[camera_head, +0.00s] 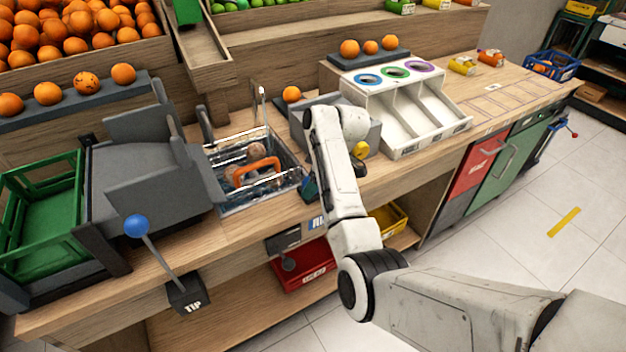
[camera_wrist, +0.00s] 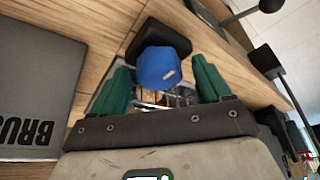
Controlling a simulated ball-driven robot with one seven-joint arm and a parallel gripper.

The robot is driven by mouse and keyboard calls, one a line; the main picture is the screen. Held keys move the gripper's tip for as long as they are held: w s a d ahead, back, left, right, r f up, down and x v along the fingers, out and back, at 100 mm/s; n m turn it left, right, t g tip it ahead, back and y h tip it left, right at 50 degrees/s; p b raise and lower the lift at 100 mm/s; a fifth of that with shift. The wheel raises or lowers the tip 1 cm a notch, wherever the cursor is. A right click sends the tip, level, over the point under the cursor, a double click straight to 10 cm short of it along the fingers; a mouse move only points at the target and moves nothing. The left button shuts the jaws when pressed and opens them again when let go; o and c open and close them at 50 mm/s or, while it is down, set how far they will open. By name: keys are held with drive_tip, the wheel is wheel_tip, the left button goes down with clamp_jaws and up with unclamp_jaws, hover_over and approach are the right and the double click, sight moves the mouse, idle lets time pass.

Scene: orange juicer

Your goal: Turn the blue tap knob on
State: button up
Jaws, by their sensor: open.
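The blue tap knob (camera_wrist: 158,68) shows in the wrist view, on a black base with a small pale mark on its face. My gripper (camera_wrist: 160,65) is open, with one green finger at the knob's left and one at its right. Gaps show between the fingers and the knob, so it is not gripped. In the head view my gripper (camera_head: 309,187) is mostly hidden behind my own arm, at the right end of the sink, and I cannot make out the knob there.
The sink (camera_head: 252,205) holds water, oranges and an orange-handled basket (camera_head: 256,168). A blue-balled lever (camera_head: 137,226) marked TIP stands at the left. A grey box (camera_head: 370,135) and white sorting bins (camera_head: 405,100) are behind and right of my arm. A grey panel (camera_wrist: 35,95) lies left in the wrist view.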

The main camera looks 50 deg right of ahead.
drive_tip(key=shift+r, duration=0.1)
drive_tip(key=p+v, duration=0.1)
drive_tip(key=v, duration=0.9)
drive_tip(key=shift+s+r, duration=0.2)
drive_tip(key=shift+r, duration=0.05)
drive_tip(key=shift+f, duration=0.1)
drive_tip(key=s+a+f+m+g+h, duration=0.2)
drive_tip(key=s+a+f+m, duration=0.2)
drive_tip(key=s+a+f, duration=0.85)
drive_tip(key=s+a+f+m, duration=0.1)
drive_tip(key=s+a+f, duration=0.1)
drive_tip(key=s, duration=0.7)
drive_tip(key=s+a+f+m, duration=0.1)
drive_tip(key=s+a, duration=0.4)
drive_tip(key=s, duration=0.4)
drive_tip(key=shift+s+f+m+g, duration=0.2)
drive_tip(key=shift+f+m+g, duration=0.1)
drive_tip(key=shift+f+g, duration=0.1)
